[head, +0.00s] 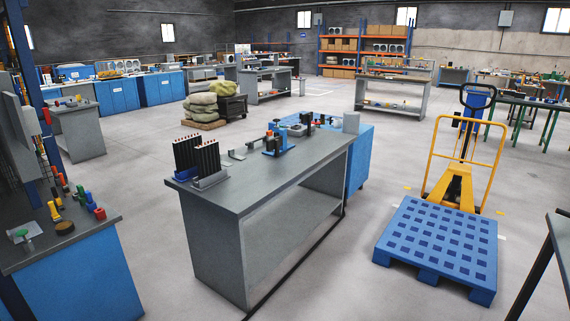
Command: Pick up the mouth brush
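I cannot pick out a mouth brush with certainty. A small upright item with a green top (23,236) stands on the dark left workbench (95,222); it is too small to tell what it is. Near it are a round brown piece (64,227) and several small red, yellow, green and blue handled items (80,194). On the middle grey bench (262,180) stand two racks of dark rods with reddish tips (207,162), and a blue device (274,144). Neither of my grippers is in view.
A blue pallet (440,240) on a yellow pallet jack (457,185) stands on the right. A blue cabinet (360,155) adjoins the middle bench. A dark table edge (560,235) is at far right. Floor between the left and middle benches is clear.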

